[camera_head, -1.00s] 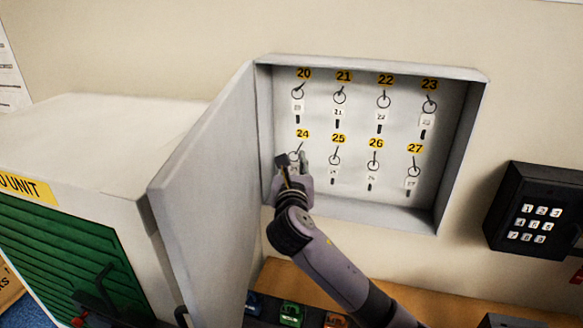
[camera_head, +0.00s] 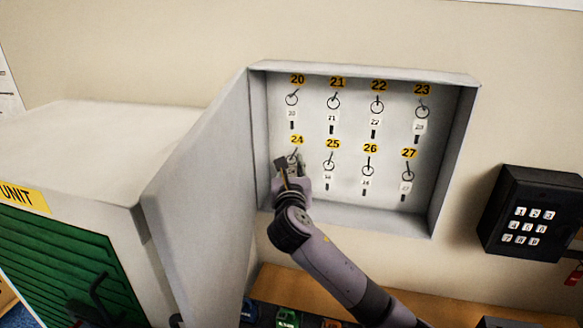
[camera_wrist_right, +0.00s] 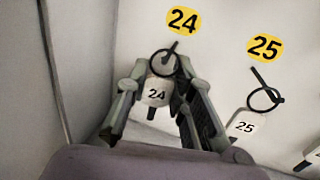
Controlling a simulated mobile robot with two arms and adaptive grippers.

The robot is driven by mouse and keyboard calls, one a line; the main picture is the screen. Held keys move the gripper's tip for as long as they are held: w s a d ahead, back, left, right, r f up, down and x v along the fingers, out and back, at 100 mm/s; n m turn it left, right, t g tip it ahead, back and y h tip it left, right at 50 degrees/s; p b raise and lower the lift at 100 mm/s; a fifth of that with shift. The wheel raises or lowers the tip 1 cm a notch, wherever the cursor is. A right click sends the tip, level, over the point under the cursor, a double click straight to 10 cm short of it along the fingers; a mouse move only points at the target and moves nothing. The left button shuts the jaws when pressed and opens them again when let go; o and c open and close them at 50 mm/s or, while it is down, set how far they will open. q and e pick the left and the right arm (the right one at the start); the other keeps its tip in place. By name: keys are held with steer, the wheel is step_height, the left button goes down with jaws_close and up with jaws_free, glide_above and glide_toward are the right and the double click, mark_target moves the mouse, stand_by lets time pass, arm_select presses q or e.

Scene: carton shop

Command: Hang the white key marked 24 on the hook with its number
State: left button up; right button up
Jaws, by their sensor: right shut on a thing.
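The white key tag marked 24 (camera_wrist_right: 157,94) is between the fingers of my right gripper (camera_wrist_right: 160,92), which is shut on it. The tag hangs upright below its ring (camera_wrist_right: 163,62). In the right wrist view, the ring overlaps the hook under the yellow 24 label (camera_wrist_right: 183,20); I cannot tell for sure whether it is around the hook. In the head view, my right gripper (camera_head: 289,168) is inside the key cabinet (camera_head: 360,209), just below the 24 label (camera_head: 297,139), and hides most of the key. My left gripper is not in view.
Keys hang on the other numbered hooks; key 25 (camera_wrist_right: 246,126) is close on the right. The open cabinet door (camera_head: 205,190) stands close on the left. A black keypad (camera_head: 530,220) is on the wall at right.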

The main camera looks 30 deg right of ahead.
steer(key=o, duration=0.9)
steer(key=shift+o, duration=0.2)
steer(key=v, duration=1.2)
